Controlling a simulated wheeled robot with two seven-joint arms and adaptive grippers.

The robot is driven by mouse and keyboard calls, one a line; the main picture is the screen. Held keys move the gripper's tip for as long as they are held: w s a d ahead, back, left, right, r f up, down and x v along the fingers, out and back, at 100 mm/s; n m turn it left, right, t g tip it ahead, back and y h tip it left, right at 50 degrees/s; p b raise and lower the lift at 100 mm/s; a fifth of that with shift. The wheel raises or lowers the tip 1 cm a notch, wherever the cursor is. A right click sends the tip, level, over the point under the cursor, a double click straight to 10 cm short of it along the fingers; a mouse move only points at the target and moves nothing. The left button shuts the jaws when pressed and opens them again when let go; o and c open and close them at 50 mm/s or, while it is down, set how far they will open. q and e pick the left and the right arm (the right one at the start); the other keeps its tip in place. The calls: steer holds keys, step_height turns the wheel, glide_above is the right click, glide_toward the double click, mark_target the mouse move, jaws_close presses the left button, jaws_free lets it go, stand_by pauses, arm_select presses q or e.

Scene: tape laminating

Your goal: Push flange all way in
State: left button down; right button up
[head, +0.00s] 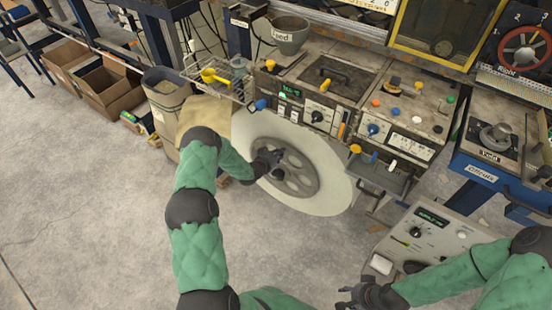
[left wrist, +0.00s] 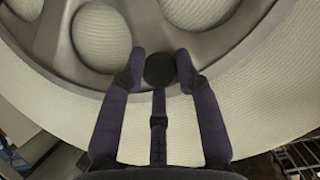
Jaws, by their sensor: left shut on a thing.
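The grey flange (head: 297,183) is a round plate with several large holes, at the middle of the wide pale disc (head: 330,165) on the machine front. In the left wrist view, the fingers (left wrist: 162,66) reach onto the flange's grey rim (left wrist: 225,50), with a dark round piece between the fingertips. I cannot tell how far in the flange sits. My right gripper (head: 362,292) is low in the head view, away from the flange; its finger opening is unclear.
The control panel (head: 330,90) with knobs and switches stands above and right of the disc. A grey control box (head: 430,240) is at lower right. A bin (head: 165,95) and cardboard boxes (head: 108,85) stand at left. The floor at lower left is clear.

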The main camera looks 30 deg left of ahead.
arm_select(q)
steer(key=c, duration=1.2)
jaws_free()
steer(key=shift+w+r, duration=0.35)
steer(key=shift+r, duration=0.05)
steer(key=shift+f, duration=0.15)
steer(key=d+v, duration=0.1)
steer(key=v, duration=1.1)
steer(key=shift+a, duration=0.4)
steer(key=shift+s, duration=0.1)
